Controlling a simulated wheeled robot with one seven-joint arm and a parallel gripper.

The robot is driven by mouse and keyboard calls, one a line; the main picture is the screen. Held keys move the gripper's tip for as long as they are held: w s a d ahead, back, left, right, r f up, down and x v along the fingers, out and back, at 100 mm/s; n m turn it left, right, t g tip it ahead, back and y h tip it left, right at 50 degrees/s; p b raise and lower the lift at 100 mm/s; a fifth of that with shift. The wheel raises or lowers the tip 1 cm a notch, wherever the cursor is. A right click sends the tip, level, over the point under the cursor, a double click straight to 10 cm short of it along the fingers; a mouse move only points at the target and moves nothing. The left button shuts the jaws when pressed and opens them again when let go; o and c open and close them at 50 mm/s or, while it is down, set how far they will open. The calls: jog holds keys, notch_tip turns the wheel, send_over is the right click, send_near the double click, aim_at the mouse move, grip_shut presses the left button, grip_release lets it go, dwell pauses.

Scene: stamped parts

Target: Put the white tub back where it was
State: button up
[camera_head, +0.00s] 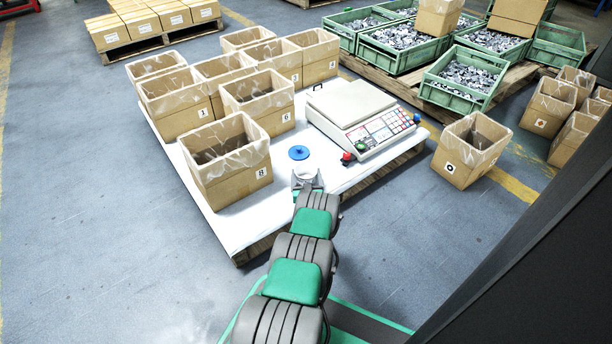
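I cannot make out a white tub for certain. A round blue disc (298,153) with a small raised middle shows on the white-topped pallet (245,222), between the open boxes and the scale. It may be a lid, but no white body can be told from the white surface around it. My gripper (306,175) is just in front of the disc, with its fingers apart and nothing seen between them. From this view I cannot tell its height above the white surface.
Several open, plastic-lined cardboard boxes (228,182) stand left and behind. A scale (355,118) with coloured knobs stands to the right. Another box (463,166) is on the floor right of the pallet. Green crates (455,97) of metal parts stand behind. The pallet's front is clear.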

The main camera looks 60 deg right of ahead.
jog(key=o, duration=0.4)
jog(key=shift+r, duration=0.2)
jog(key=p+v, duration=0.7)
jog(key=v, duration=0.5)
